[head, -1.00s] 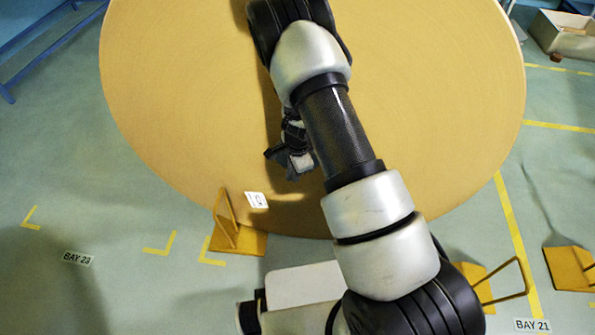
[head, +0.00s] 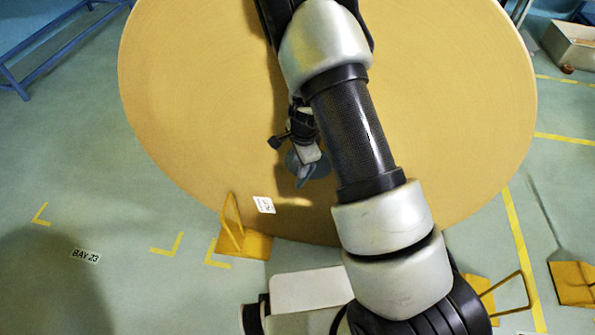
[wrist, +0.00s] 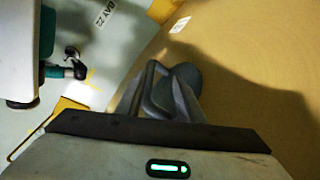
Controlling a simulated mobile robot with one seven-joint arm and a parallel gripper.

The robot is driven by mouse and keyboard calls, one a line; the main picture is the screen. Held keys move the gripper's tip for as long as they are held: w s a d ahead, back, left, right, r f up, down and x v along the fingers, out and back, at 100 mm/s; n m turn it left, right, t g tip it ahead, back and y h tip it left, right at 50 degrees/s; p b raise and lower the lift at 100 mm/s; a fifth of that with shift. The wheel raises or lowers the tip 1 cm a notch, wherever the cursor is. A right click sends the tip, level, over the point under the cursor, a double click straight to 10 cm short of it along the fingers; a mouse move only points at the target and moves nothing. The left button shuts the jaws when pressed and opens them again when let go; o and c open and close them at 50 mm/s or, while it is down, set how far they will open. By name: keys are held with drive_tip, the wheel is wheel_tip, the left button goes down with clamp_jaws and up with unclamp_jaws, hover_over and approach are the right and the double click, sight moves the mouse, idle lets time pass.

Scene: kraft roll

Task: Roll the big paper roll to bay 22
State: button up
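The big paper roll (head: 440,120) stands with its broad tan round face toward me and fills most of the head view. A small white label (head: 264,205) is on its lower face. My gripper (head: 308,168) is close to the face, above and right of the label; I cannot tell if it touches. A floor sign reading BAY 22 (wrist: 105,12) shows at the top of the wrist view.
Yellow chocks stand at the roll's lower left (head: 243,242) and lower right (head: 490,300), with another farther right (head: 573,283). A BAY 23 sign (head: 86,256) lies at left on open floor. A blue frame (head: 40,55) and a grey box (head: 575,45) stand behind.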

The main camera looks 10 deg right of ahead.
wheel_tip(320, 180, up, 9)
drive_tip(key=s+p, duration=0.2)
drive_tip(key=shift+d, duration=0.15)
idle(0.3)
drive_tip(key=s+a+r+n+t+y, duration=0.1)
drive_tip(key=s+r+n, duration=0.25)
drive_tip(key=r, duration=0.65)
drive_tip(key=s+r+n+y, duration=0.1)
drive_tip(key=s+r+n, duration=0.25)
drive_tip(key=r, duration=0.65)
drive_tip(key=s+d+r+n+t+h, duration=0.1)
drive_tip(key=s+d+r+n, duration=0.3)
drive_tip(key=s, duration=0.4)
drive_tip(key=s+d+r+n+t+h, duration=0.15)
drive_tip(key=s+r+n, duration=0.25)
drive_tip(key=s+r, duration=0.4)
wheel_tip(320, 180, up, 13)
drive_tip(key=s+p, duration=0.1)
drive_tip(key=p, duration=1.3)
drive_tip(key=shift+d, duration=0.25)
drive_tip(key=shift+s, duration=0.1)
